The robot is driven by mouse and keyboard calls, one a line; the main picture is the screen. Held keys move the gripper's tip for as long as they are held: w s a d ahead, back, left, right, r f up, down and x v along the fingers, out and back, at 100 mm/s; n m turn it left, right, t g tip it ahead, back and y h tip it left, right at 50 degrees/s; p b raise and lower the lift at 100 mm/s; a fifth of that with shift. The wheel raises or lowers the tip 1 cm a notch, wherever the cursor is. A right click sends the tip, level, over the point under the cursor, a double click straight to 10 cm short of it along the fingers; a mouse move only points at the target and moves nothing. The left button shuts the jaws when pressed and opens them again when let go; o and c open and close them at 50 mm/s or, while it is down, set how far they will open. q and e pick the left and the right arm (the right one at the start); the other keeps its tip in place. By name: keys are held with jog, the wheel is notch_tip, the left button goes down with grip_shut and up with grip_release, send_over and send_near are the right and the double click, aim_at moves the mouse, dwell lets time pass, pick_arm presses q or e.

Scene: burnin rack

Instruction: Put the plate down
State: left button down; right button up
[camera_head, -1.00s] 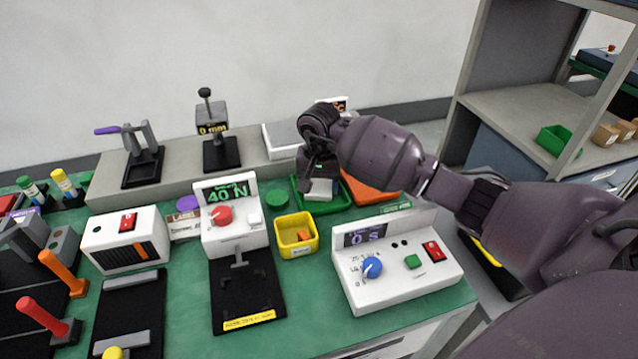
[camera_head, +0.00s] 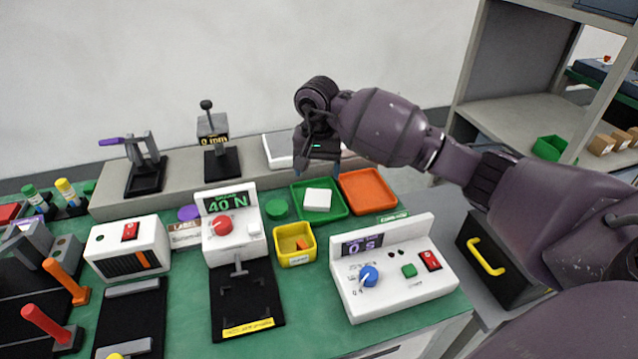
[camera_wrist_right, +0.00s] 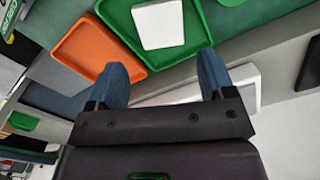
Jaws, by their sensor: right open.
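The plate, a small white square (camera_head: 317,200), lies flat in the green tray (camera_head: 334,212) on the bench. It also shows in the right wrist view (camera_wrist_right: 158,25), inside the green tray (camera_wrist_right: 197,32). My right gripper (camera_head: 317,163) is open and empty, above and behind the plate in the head view. Its two blue fingers (camera_wrist_right: 167,80) stand apart with nothing between them in the wrist view, clear of the plate. My left gripper is not in view.
An orange tray (camera_head: 368,191) lies right of the green one. A yellow bin (camera_head: 295,245), the 40 N press (camera_head: 232,235) and a white timer box (camera_head: 394,278) stand in front. A raised grey ledge (camera_head: 257,173) runs behind.

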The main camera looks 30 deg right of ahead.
jog(key=shift+r, duration=2.05)
